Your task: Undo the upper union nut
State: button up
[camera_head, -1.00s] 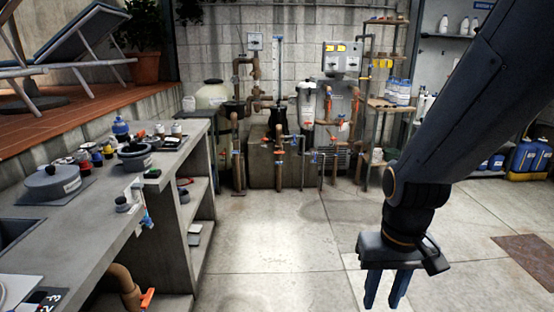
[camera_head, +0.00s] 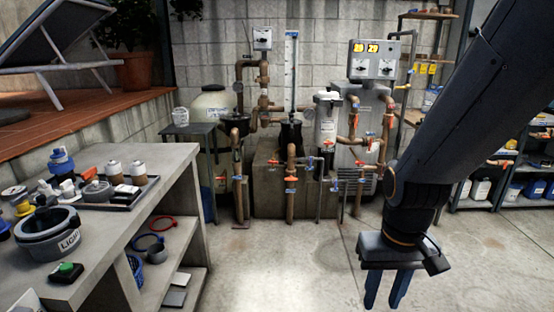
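The brown pipework (camera_head: 264,88) stands against the block wall at the back, with red and blue fittings and valve handles. Which fitting is the upper union nut I cannot tell; the fittings are too small. A white upright canister (camera_head: 327,122) stands among the pipes, with a grey cabinet (camera_head: 374,60) showing yellow displays to its right. My gripper (camera_head: 382,300) hangs at the lower right, pointing down. Its two blue fingers are apart with nothing visible between them. It is well in front of the pipework and touches nothing visible.
A grey workbench (camera_head: 110,232) with jars, lids and fittings on top and open shelves below stands at the left. A small dark table (camera_head: 189,130) and a pale tank (camera_head: 216,112) stand behind it. The concrete floor (camera_head: 285,262) ahead is clear. Shelves line the right.

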aim_at(263, 79)
jog(key=u, duration=0.1)
jog(key=i, duration=1.75)
jog(key=u, duration=0.3)
jog(key=i, duration=1.75)
jog(key=u, duration=0.15)
